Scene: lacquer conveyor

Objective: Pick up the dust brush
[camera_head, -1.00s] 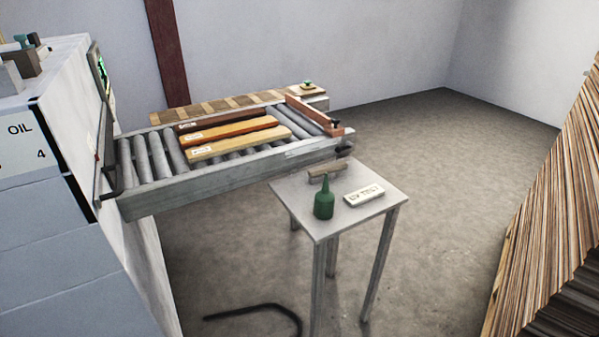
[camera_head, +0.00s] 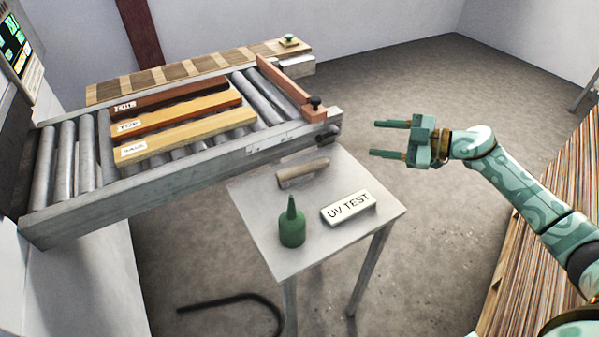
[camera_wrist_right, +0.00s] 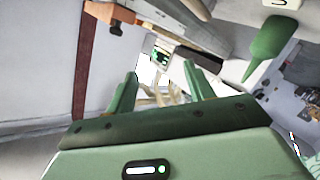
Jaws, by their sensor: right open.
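The dust brush (camera_head: 302,172) has a tan handle and lies near the back edge of the small grey table (camera_head: 240,200). My right gripper (camera_head: 376,138) is open and empty. It is in the air to the right of the brush, beyond the table's right edge, with its fingers pointing left. In the right wrist view the two green fingers stand apart with nothing between them. My left gripper is not in view.
A green bottle (camera_head: 291,227) and a white UV TEST block (camera_head: 347,208) stand on the table near the brush. The roller conveyor (camera_head: 180,180) with labelled wooden boards is behind and left. A wood stack (camera_head: 552,186) is at right.

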